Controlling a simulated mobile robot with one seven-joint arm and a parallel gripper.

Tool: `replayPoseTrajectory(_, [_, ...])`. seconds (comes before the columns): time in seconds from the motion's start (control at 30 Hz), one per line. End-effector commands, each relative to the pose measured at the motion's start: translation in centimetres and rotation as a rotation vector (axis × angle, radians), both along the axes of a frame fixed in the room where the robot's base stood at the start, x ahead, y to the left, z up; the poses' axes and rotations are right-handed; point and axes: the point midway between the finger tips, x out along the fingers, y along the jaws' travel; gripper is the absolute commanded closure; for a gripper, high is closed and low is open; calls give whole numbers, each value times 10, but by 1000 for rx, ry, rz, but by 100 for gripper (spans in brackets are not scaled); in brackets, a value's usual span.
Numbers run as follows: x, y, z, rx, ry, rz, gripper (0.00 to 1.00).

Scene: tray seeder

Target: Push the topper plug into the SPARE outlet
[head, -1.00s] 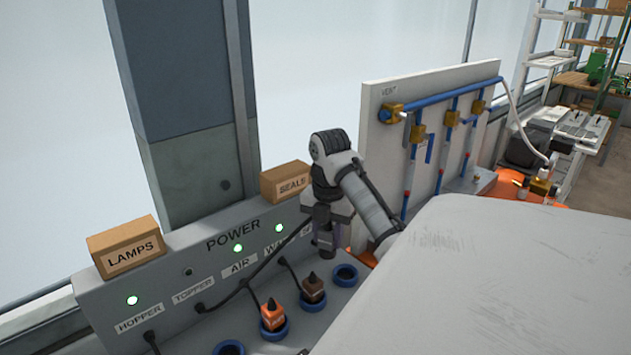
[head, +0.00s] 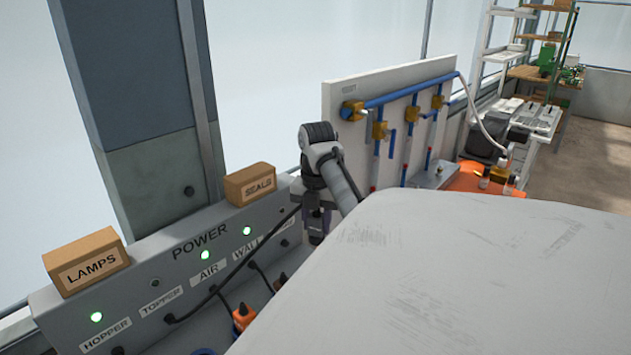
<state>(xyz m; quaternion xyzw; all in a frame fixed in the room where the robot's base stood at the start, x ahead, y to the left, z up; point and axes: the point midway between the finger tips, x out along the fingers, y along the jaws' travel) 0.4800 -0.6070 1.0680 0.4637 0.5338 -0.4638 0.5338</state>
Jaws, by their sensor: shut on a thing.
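The grey POWER panel (head: 140,268) runs along the left, with labels HOPPER, TOPPER (head: 161,301), AIR and one that seems to read WALL. The lamp above TOPPER is dark; the other three visible lamps are green. A black cable (head: 235,272) rises from below TOPPER across the panel front to my gripper (head: 316,236). My gripper is at the panel's right end, pointing down, shut on the topper plug. The plug itself and its contact with the panel are hidden.
LAMPS (head: 86,262) and SEALS (head: 250,184) boxes sit on the panel top. A board with blue pipes (head: 408,90) rises behind my arm. A large pale surface (head: 450,270) blocks the lower right.

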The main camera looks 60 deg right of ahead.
Motion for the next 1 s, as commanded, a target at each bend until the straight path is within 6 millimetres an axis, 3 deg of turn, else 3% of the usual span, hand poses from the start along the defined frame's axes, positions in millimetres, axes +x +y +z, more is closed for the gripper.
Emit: replayPoseTrajectory(1.0, [0,0,-75,1,-1,0,92])
